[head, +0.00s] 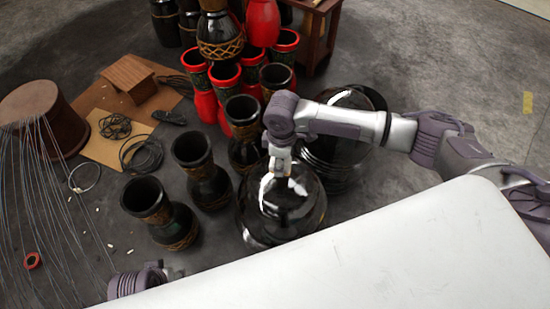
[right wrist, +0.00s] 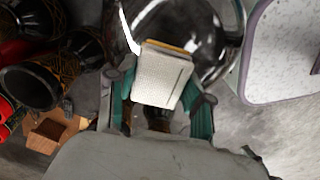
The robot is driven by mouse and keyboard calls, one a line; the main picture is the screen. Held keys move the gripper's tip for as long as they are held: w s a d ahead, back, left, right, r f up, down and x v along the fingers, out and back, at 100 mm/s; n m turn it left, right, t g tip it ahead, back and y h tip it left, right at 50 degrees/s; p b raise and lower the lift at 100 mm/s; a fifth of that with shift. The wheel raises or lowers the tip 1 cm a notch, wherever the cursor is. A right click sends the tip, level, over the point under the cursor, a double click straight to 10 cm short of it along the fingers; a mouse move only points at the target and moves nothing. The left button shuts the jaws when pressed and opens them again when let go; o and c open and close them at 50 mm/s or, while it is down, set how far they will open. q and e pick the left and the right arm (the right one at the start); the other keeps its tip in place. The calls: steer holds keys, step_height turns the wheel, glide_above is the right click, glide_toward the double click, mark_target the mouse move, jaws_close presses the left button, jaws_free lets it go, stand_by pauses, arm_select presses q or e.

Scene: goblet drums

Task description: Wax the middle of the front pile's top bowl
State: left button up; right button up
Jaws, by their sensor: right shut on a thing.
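My right gripper (head: 280,166) points down over the glossy black top bowl of the front pile (head: 285,212), near its middle. In the right wrist view this gripper (right wrist: 160,108) is shut on a white textured pad (right wrist: 161,77) with a yellowish edge. The shiny bowl (right wrist: 205,38) lies beyond the pad in that view. I cannot tell whether the pad touches the bowl. A second pile of black bowls (head: 352,99) stands behind, partly hidden by my right arm. My left gripper (head: 172,272) shows only in part at the lower left, behind the white surface.
Black goblet drums (head: 160,215) stand left of the front pile, with red ones (head: 228,90) behind. A wooden box (head: 128,76), cord coils (head: 142,157) and a brown round block with strings (head: 38,112) are further left. A white surface (head: 400,250) fills the lower right.

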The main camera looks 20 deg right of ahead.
steer(key=shift+r+p, duration=0.5)
steer(key=shift+p, duration=0.05)
steer(key=shift+r+p, duration=0.5)
steer(key=shift+p, duration=0.15)
steer(key=shift+r+p, duration=0.55)
steer(key=shift+p, duration=0.1)
steer(key=shift+r+p, duration=0.3)
steer(key=shift+p, duration=0.15)
arm_select(q)
steer(key=s+f, duration=0.3)
steer(key=f, duration=0.4)
steer(key=s+a+f+g, duration=0.1)
steer(key=s+f, duration=0.2)
steer(key=f, duration=0.4)
steer(key=shift+f, duration=0.4)
steer(key=shift+s, duration=0.1)
